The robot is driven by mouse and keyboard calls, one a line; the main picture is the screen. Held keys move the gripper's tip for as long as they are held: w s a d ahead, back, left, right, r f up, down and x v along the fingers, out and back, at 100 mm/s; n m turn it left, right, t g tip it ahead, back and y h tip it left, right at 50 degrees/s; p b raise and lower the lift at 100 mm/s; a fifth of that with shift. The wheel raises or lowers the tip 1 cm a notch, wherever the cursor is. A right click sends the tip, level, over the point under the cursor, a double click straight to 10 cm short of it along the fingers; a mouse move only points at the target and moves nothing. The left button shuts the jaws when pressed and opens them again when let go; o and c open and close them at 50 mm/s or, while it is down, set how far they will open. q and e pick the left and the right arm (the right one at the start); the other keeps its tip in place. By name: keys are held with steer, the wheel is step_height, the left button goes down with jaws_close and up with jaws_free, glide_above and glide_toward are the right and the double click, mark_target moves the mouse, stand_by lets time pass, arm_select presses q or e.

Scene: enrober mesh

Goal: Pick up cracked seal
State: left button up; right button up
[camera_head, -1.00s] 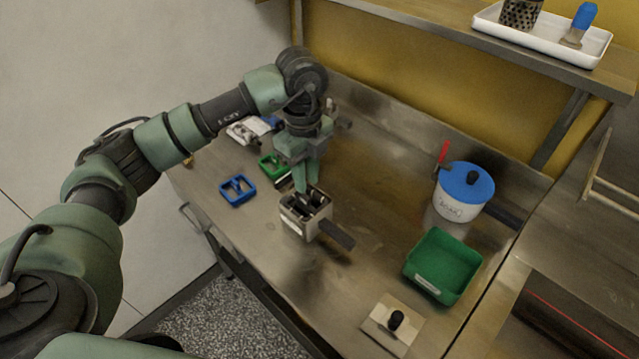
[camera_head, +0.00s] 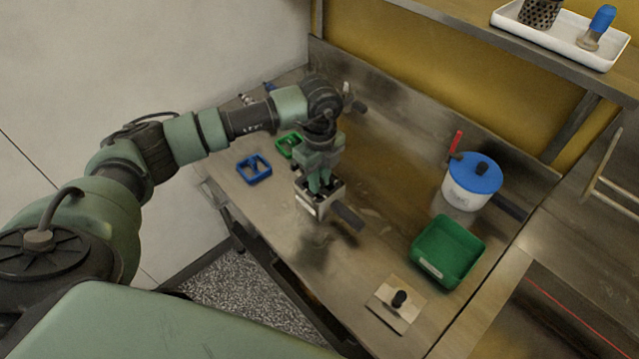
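My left gripper (camera_head: 321,187) points down, with its fingertips at the open top of a small metal box (camera_head: 309,205) with a dark handle. The fingers and my wrist hide most of the box's inside. I cannot tell whether the fingers hold anything or how far apart they are. I cannot make out a cracked seal; anything in the box is too small and covered to identify. My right gripper is not in view.
A blue frame (camera_head: 254,169) and a green frame (camera_head: 289,146) lie left of the box. A green bin (camera_head: 447,252), a white pot with a blue lid (camera_head: 472,181) and a plate with a black knob (camera_head: 397,304) stand right. The steel table (camera_head: 374,184) is clear between.

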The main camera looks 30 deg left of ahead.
arm_select(q)
jaws_close()
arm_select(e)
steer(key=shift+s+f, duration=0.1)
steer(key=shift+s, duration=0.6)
